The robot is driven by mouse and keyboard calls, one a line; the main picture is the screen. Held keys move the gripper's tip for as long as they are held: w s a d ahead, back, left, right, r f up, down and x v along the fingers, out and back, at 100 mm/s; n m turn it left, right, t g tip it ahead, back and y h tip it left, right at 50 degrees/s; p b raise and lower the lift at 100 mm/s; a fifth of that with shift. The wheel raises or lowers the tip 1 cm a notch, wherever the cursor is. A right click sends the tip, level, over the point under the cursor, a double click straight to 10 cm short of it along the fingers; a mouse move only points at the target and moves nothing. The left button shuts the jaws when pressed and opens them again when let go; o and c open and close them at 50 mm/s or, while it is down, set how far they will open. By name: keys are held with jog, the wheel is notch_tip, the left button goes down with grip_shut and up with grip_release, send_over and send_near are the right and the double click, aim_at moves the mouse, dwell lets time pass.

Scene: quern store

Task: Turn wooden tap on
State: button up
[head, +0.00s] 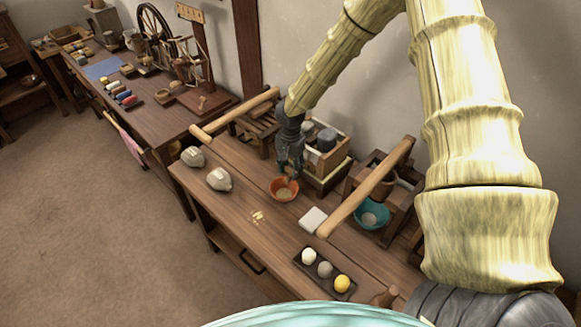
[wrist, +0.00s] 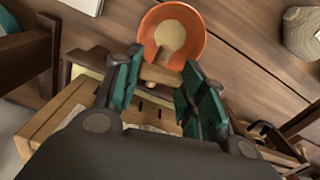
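A small wooden tap (wrist: 160,75) shows in the wrist view, its short handle lying across the gap between my fingers. An orange bowl (head: 284,189) with pale contents stands on the bench below my gripper; it also shows just beyond the tap in the wrist view (wrist: 171,37). My gripper (wrist: 163,70) is open, its green-padded fingers on either side of the tap handle. I cannot tell whether either pad touches it. In the head view my gripper (head: 289,166) hides the tap, in front of a wooden box (head: 330,158) holding grey items.
A long wooden handle (head: 235,115) projects left of my gripper, and another (head: 366,186) right of it. A teal bowl (head: 371,215), a white block (head: 312,220) and a dark tray (head: 324,274) of balls are to the right. Grey stones (head: 219,179) lie left.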

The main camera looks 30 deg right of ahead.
jog(key=shift+c, duration=0.8)
jog(key=shift+n, duration=0.3)
jog(key=n, duration=1.1)
jog(key=shift+n+p, duration=0.3)
jog(key=shift+n, duration=1.8)
